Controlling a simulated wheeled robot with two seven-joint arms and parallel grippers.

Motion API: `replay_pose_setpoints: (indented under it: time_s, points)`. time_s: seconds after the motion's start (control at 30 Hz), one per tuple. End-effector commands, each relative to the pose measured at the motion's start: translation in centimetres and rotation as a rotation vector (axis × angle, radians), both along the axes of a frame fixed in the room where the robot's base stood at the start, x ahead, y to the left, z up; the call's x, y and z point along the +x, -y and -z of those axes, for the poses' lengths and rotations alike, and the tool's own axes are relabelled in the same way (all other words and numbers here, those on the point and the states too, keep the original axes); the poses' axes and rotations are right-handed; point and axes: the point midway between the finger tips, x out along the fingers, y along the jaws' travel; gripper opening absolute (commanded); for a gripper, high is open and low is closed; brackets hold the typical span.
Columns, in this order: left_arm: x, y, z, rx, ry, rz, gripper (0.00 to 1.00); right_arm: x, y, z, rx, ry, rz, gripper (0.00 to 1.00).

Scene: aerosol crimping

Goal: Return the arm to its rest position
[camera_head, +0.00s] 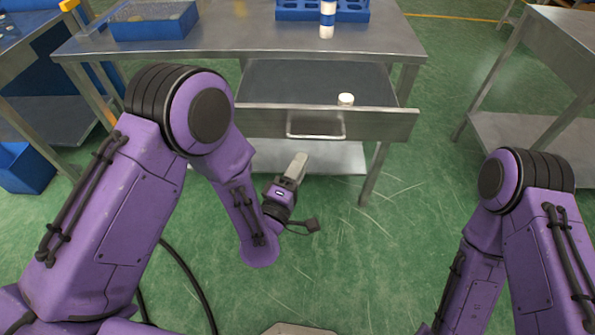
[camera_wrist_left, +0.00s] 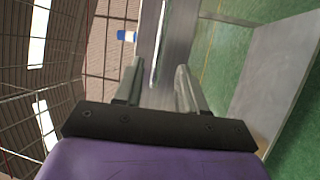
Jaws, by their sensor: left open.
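My left arm comes in from the left in the head view, and its gripper (camera_head: 296,168) hangs in front of the open drawer, below its handle. In the left wrist view the two fingers of the left gripper (camera_wrist_left: 157,88) stand apart with nothing between them. My right arm shows at the lower right of the head view, pointing down; its gripper is out of the picture.
A steel table (camera_head: 240,40) has an open drawer (camera_head: 290,85) with a small white-capped item (camera_head: 346,99) inside. On top are a blue bin (camera_head: 150,28), a blue rack (camera_head: 300,10) and a white-and-blue can (camera_head: 327,18). Another table (camera_head: 560,50) stands right. Green floor is clear between.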

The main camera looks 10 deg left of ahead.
Motion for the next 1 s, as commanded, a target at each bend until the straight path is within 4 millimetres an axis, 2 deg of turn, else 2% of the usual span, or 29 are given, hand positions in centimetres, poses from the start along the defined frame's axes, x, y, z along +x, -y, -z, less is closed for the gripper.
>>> replay_pose_setpoints:
  time_s: [0.13,0.57,0.67,0.73,0.77,0.8,0.87,0.9,0.97,1.0]
  points:
    - [-0.9,-0.3,0.2,0.0,0.0,-0.001,0.4,0.0,0.0,0.3,0.0,0.0,0.0,0.43]
    - [-1.0,-0.3,0.1,0.0,0.0,-0.001,0.4,0.0,0.0,0.2,0.0,0.0,0.0,0.43]
    - [-1.0,0.0,0.4,0.056,0.0,0.008,0.4,0.0,0.0,0.2,0.0,0.0,0.0,0.43]
    - [-1.3,0.4,1.8,0.206,-0.029,0.02,0.4,0.0,0.0,0.2,0.0,0.0,0.0,0.43]
    - [-1.5,0.1,2.9,0.305,-0.056,0.019,0.4,0.0,0.0,0.2,0.0,0.0,0.0,0.43]
    - [-2.0,-1.1,4.9,0.463,-0.116,0.011,0.4,0.0,0.0,0.1,0.0,0.0,0.0,0.43]
    - [-3.6,-4.4,8.7,0.708,-0.267,0.0,0.4,0.0,0.0,-0.4,0.0,0.0,0.0,0.43]
    - [-5.3,-6.8,11.2,0.838,-0.379,0.003,0.4,0.0,0.0,-0.8,0.0,0.0,0.0,0.43]
    - [-8.3,-10.2,14.3,0.991,-0.547,0.022,0.4,0.0,0.0,-1.3,0.0,0.0,0.0,0.43]
    - [-10.7,-12.4,16.0,1.072,-0.66,0.042,0.4,0.0,0.0,-1.6,0.0,0.0,0.0,0.43]
